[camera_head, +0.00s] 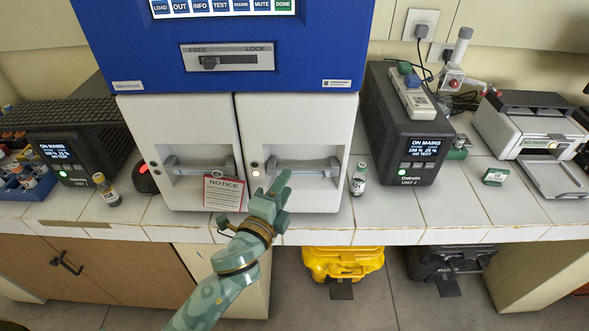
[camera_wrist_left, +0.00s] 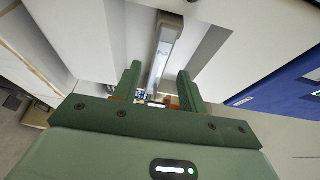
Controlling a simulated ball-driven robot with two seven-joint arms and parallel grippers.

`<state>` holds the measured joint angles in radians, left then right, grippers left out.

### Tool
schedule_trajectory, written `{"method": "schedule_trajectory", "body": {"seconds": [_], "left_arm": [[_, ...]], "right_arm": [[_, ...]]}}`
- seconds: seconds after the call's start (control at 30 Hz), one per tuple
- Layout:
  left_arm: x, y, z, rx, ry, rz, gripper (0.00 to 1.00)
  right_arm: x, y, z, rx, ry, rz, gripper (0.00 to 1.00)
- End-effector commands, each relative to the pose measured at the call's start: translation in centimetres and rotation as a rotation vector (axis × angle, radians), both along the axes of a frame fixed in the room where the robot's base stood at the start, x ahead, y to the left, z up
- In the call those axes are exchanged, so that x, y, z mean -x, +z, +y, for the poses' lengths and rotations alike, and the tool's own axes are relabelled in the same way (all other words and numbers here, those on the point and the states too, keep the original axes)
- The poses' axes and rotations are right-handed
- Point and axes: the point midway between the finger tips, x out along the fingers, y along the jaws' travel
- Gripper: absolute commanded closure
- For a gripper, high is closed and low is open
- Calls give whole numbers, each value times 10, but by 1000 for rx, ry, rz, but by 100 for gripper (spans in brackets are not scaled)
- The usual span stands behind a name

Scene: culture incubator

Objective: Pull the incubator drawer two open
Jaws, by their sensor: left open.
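The incubator has a blue top and two white drawers side by side, the left drawer (camera_head: 185,115) and the right drawer (camera_head: 290,115). Both look closed. The right drawer has a grey bar handle (camera_head: 310,168) in a recess; in the left wrist view this bar handle (camera_wrist_left: 166,40) bears a mark that looks like a 2. In the left wrist view the open fingers (camera_wrist_left: 159,74) stand on either side of the bar's line. Contact cannot be told. My right gripper is not in view.
Another vial (camera_head: 106,190) is at left. Black power units (camera_head: 412,125) flank the incubator. A yellow case (camera_head: 343,262) sits under the counter.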

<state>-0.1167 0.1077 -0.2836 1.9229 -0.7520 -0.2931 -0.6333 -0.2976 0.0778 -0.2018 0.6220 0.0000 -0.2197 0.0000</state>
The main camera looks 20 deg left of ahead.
Motion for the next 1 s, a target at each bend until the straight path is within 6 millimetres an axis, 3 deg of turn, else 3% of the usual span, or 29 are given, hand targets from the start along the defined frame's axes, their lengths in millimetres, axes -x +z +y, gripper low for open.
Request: {"method": "schedule_trajectory", "body": {"seconds": [0.1, 0.3, 0.67, 0.83, 1.0], "left_arm": [[-27, 0, -3, 1, -1, -1, 58], [-52, -1, -6, 2, 0, 1, 58], [-58, 0, -7, 3, 0, 1, 58], [-58, -1, -7, 3, 0, 1, 100], [-58, -1, -7, 3, 0, 1, 100]], "right_arm": [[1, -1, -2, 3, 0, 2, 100], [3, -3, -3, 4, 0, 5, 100], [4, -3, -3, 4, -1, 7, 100], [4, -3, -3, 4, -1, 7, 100], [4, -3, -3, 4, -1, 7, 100]]}}
